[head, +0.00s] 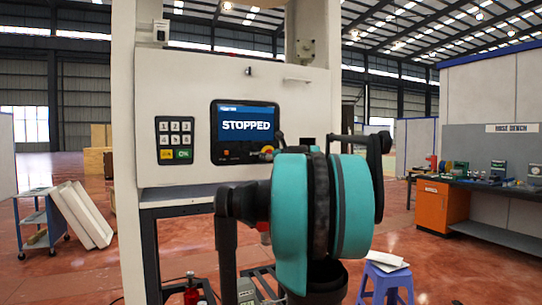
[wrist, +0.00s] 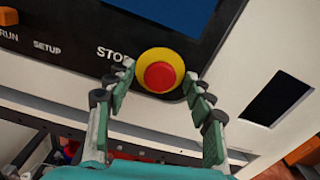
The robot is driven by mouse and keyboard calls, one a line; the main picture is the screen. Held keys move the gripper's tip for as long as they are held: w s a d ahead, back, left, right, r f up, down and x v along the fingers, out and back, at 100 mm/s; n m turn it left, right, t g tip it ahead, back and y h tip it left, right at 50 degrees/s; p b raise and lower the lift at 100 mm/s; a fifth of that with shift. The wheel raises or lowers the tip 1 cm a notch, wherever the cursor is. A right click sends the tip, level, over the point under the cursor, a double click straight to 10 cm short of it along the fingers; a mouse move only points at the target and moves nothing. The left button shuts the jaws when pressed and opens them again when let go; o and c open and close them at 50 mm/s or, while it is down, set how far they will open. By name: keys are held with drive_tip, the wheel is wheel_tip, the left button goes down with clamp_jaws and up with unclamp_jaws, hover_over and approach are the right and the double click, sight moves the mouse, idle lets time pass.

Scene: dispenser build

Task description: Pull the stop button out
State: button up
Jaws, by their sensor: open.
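The stop button is a red round cap (wrist: 160,77) on a yellow ring, at the lower edge of the black control panel, beside the word STOP. In the head view a small part of the stop button (head: 269,149) shows at the panel's lower right, partly covered by my gripper. In the wrist view my gripper (wrist: 159,72) is open, with one finger on each side of the button and gaps between the fingertips and the red cap. The fingertips reach about level with the ring in the picture; how deep they are is unclear. The screen (head: 245,124) reads STOPPED.
A keypad (head: 175,139) is left of the screen on the white machine front. RUN and SETUP labels lie left of the button. A dark rectangular opening (wrist: 277,98) is to its right. A blue stool (head: 386,281) and a hose bench (head: 480,190) stand at right.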

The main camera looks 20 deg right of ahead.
clamp_jaws()
idle(0.4)
drive_tip(key=shift+s, duration=0.5)
unclamp_jaws()
drive_tip(key=shift+s, duration=0.15)
drive_tip(key=s, duration=1.1)
drive_tip(key=shift+s+d, duration=0.25)
drive_tip(key=shift+s, duration=0.15)
